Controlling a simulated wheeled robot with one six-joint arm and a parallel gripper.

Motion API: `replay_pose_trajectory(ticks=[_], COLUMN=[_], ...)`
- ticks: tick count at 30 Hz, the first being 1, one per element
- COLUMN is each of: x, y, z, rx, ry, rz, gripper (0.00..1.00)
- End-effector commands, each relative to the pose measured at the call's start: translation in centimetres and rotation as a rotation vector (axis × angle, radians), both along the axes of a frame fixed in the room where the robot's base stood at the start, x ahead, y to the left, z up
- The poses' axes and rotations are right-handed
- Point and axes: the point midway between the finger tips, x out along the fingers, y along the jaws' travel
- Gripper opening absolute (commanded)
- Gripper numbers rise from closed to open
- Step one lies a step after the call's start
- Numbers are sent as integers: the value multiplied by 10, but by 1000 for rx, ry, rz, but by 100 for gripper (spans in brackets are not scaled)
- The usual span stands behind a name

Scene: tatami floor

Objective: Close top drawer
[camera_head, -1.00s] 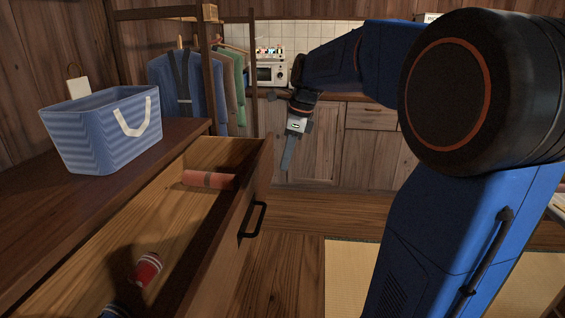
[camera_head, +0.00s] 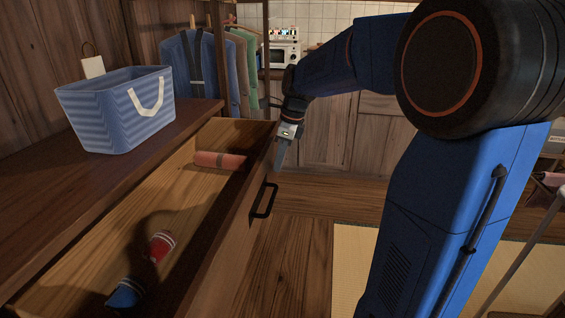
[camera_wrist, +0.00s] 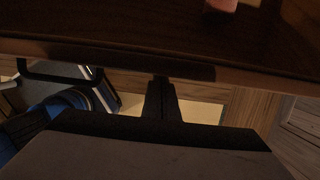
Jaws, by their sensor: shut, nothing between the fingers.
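The top drawer (camera_head: 219,242) is pulled far out of the brown wooden cabinet (camera_head: 30,215). Its black handle (camera_head: 264,201) is on the front panel and also shows at the left of the wrist view (camera_wrist: 60,73). My gripper (camera_head: 282,160) is shut and empty. It is at the outer side of the drawer front, near its far end, beyond the handle. In the wrist view my gripper (camera_wrist: 161,85) has its tips at the lower edge of the dark front panel (camera_wrist: 150,62); I cannot tell whether they touch.
In the drawer lie an orange-brown roll (camera_head: 221,160), a red rolled item (camera_head: 160,245) and a blue one (camera_head: 125,292). A blue striped basket (camera_head: 112,112) stands on the cabinet. A clothes rack and kitchen counter are behind.

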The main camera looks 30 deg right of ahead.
Motion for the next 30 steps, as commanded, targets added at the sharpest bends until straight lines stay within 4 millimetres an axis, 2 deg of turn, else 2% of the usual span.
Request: replay_pose_trajectory(ticks=[9,14,20,30], x=[1,8,29,84], y=[1,11,41,117], z=[0,0,0,-1], rx=[0,0,1,0], ry=[0,0,1,0], rz=[0,2,4,6], gripper=[0,0,0,0])
